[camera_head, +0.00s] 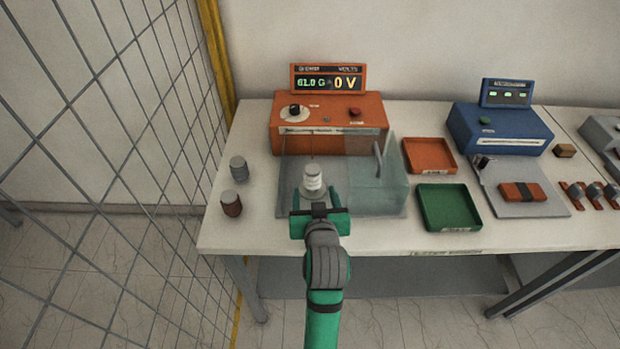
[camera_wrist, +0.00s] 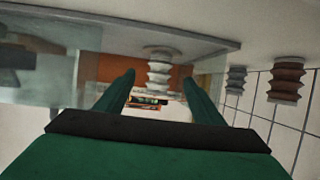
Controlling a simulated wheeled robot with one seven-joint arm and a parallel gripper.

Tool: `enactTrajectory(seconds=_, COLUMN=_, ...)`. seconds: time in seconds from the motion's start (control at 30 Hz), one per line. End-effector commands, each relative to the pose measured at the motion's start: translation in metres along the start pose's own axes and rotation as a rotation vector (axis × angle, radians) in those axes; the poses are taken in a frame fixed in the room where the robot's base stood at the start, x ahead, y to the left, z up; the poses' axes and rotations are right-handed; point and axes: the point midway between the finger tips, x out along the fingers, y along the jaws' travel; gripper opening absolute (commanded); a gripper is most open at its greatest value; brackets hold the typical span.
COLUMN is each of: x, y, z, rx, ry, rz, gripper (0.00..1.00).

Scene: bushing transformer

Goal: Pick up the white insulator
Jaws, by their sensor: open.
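The white insulator (camera_head: 313,178) stands upright on a light round base on the glass-walled test station of the orange tester. My green gripper (camera_head: 320,210) is in front of it on the near side, fingers pointing toward it. In the wrist view, which looks upside down, the white insulator (camera_wrist: 158,68) shows between and beyond the two open fingers of my gripper (camera_wrist: 143,88). The jaws hold nothing. I cannot tell the exact gap between fingertips and insulator.
A grey insulator (camera_head: 238,168) and a brown insulator (camera_head: 231,204) stand left on the table. Clear panels (camera_head: 375,185) stand right of the white insulator. The orange tester (camera_head: 330,135) is behind it. An orange tray (camera_head: 429,155) and a green tray (camera_head: 449,207) lie to the right.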

Motion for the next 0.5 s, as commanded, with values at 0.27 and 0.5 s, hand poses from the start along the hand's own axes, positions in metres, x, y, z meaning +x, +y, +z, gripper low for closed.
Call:
enactTrajectory(seconds=0.27, x=0.03, y=0.0, z=0.0, rx=0.002, ry=0.001, rz=0.0, gripper=0.62)
enactTrajectory(seconds=0.5, x=0.054, y=0.0, z=-0.002, rx=0.002, ry=0.0, rz=-0.001, gripper=0.62)
